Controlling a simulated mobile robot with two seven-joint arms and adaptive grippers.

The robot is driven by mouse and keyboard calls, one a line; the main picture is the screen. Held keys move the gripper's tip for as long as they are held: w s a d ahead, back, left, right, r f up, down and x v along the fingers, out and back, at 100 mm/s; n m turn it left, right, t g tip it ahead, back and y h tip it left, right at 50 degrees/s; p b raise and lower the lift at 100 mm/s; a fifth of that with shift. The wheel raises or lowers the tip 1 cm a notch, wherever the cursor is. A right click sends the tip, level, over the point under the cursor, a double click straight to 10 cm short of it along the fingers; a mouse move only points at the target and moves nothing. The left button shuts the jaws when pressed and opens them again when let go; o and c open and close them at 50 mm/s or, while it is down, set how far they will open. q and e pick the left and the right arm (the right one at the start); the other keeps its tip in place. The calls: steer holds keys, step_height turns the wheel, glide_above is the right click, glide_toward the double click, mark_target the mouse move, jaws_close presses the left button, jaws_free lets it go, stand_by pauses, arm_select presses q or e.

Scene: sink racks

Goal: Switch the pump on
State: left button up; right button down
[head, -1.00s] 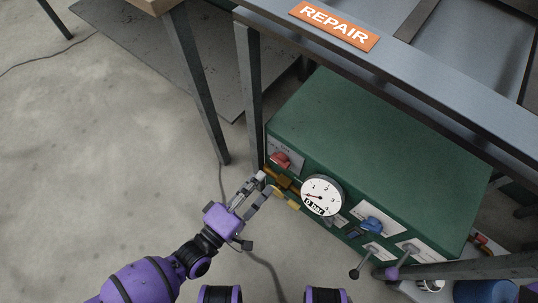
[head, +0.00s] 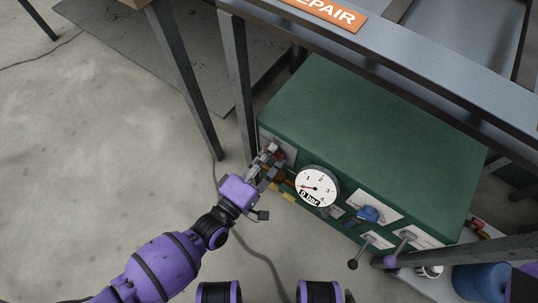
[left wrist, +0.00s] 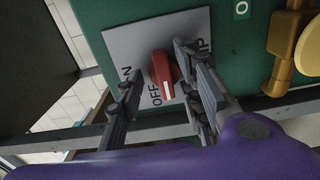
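The green pump unit (head: 380,140) stands under the bench. Its front has a pale plate (left wrist: 135,45) with a red rotary switch (left wrist: 161,72). The plate is lettered OFF, with partly hidden words ending in N and P at the sides. The white mark on the switch is beside OFF. My left gripper (head: 268,160) is at this switch at the left end of the panel. In the left wrist view its fingers (left wrist: 155,68) are open on either side of the switch, the right finger close to or touching it. My right gripper is not in view.
A dial gauge (head: 317,187) reads 0 bar. A blue knob (head: 369,214), two levers and brass fittings (left wrist: 309,45) are on the same front. A bench leg (head: 238,90) stands just left of the unit. The floor (head: 90,170) at left is clear.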

arm_select(q)
jaws_close()
steer(key=shift+m, duration=0.4)
steer(key=m+p, duration=0.2)
steer(key=m, duration=0.6)
steer(key=m+p, duration=0.1)
steer(key=m, duration=0.8)
steer(key=shift+s+d+f+p, duration=0.15)
steer(key=shift+d+f+p, duration=0.05)
steer(key=shift+p, duration=0.2)
steer(key=shift+o, duration=1.6)
jaws_free()
